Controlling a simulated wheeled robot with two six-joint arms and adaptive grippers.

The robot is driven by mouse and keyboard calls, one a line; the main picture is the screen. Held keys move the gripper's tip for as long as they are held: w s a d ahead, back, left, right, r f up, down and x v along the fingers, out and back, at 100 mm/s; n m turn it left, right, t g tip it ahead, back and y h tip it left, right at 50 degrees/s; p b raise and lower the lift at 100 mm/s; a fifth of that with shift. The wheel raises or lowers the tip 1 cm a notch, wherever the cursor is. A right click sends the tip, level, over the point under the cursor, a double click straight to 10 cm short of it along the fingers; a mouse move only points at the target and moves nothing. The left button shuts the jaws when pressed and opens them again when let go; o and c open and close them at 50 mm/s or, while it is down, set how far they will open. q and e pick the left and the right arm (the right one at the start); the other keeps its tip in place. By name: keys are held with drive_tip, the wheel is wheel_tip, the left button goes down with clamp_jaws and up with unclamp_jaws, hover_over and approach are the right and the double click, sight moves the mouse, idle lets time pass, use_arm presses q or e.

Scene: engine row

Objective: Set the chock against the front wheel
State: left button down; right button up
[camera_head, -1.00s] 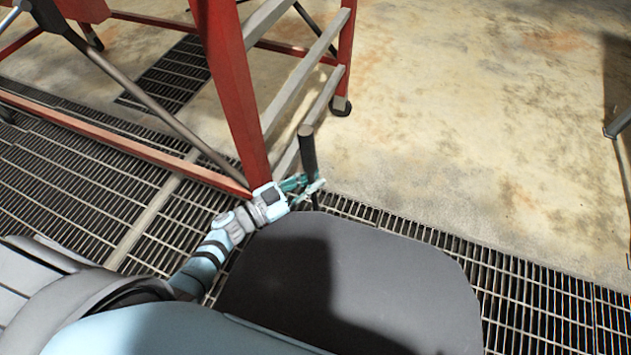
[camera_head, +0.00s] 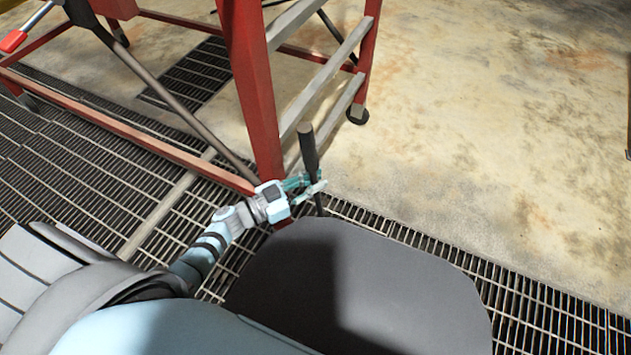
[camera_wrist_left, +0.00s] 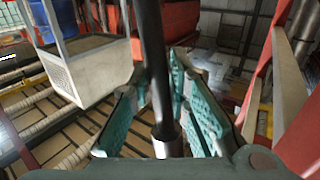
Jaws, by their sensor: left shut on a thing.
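My left gripper (camera_head: 309,186) is shut on a dark upright rod (camera_head: 309,150) beside the near leg of a red steel stand (camera_head: 255,90). In the left wrist view the rod (camera_wrist_left: 151,50) runs between the teal finger pads, with a metal collar low on it. The rod's lower end is hidden in the head view behind my dark base. I cannot make out a chock in either view. A small dark wheel (camera_head: 357,114) sits under the stand's far right leg; I cannot tell whether it is the front wheel. My right gripper is out of view.
Metal floor grating (camera_head: 95,180) runs under the stand and along my front. Pale stained concrete (camera_head: 480,120) lies open to the right. The stand's low rails and slanted struts are close to my left arm. A red-tipped bar (camera_head: 14,41) shows at the upper left.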

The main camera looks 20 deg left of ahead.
use_arm(q)
drive_tip(key=shift+s+a+f, duration=0.1)
drive_tip(key=shift+a+f, duration=0.15)
drive_tip(key=shift+f, duration=0.3)
drive_tip(key=shift+w+a+b, duration=0.25)
drive_tip(key=shift+a+b, duration=0.05)
drive_tip(key=shift+a, duration=0.8)
drive_tip(key=c, duration=1.9)
unclamp_jaws()
drive_tip(key=shift+c, duration=0.2)
drive_tip(key=o, duration=0.5)
drive_tip(key=shift+w, duration=0.25)
drive_tip(key=shift+r, duration=0.1)
